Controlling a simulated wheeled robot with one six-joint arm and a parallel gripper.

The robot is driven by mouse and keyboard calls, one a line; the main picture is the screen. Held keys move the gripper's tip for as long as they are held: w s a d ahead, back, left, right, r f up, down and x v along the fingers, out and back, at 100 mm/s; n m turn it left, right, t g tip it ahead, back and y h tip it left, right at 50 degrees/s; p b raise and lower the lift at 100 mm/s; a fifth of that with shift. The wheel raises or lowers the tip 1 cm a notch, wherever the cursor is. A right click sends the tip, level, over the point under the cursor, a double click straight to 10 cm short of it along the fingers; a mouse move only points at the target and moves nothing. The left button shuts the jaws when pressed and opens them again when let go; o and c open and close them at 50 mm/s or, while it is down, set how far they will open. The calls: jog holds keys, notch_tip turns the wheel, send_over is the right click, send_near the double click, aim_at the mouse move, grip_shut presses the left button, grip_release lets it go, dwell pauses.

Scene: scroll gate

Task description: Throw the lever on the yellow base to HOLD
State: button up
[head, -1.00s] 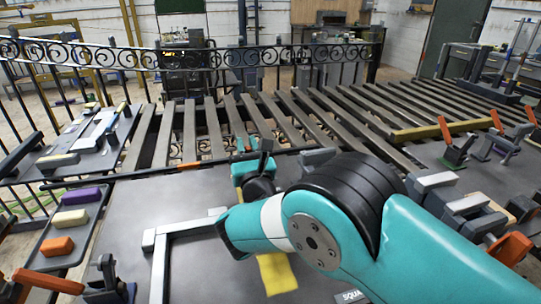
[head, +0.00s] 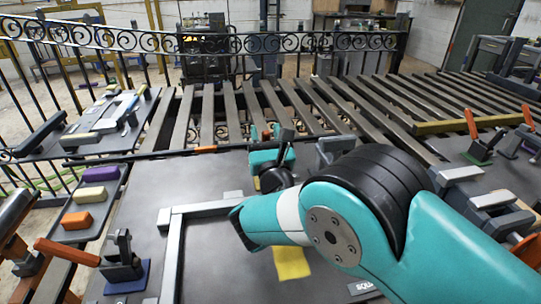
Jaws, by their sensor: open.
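My gripper (head: 265,133) reaches away from me, over the far edge of the bench in the head view. Its jaws are small in the picture and partly hidden by my wrist; they are apart, with nothing clearly between them. I cannot pick out a lever on a yellow base. One lever with an orange handle (head: 68,252) stands on a blue base (head: 127,278) at the lower left. Two more orange-handled levers stand at the right, one on a green base (head: 476,159) and one on a dark base. A flat yellow patch (head: 291,263) lies partly under my arm.
A grey angled bar (head: 172,235) lies on the dark bench (head: 140,195). Purple, cream and orange blocks sit on a tray (head: 113,190) at the left. Slatted rails (head: 310,105) and a black scroll fence (head: 130,42) stand beyond. A yellow bar (head: 470,125) lies at the right.

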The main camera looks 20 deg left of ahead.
jog(key=b+v, duration=0.1)
jog(key=v, duration=0.1)
jog(key=b+v, duration=0.2)
jog(key=shift+s+f, duration=0.1)
jog(key=shift+f, duration=0.3)
jog(key=b+v, duration=0.2)
jog(key=b, duration=0.5)
jog(key=shift+b, duration=0.35)
jog(key=b+v, duration=0.2)
jog(key=b, duration=0.2)
jog(key=shift+s+d+f, duration=0.1)
jog(key=shift+s+f, duration=0.05)
jog(key=shift+s, duration=0.05)
jog(key=s+d+b, duration=0.1)
jog(key=s+b, duration=0.1)
jog(key=b, duration=0.1)
jog(key=shift+d+f+b, duration=0.1)
jog(key=shift+b, duration=0.2)
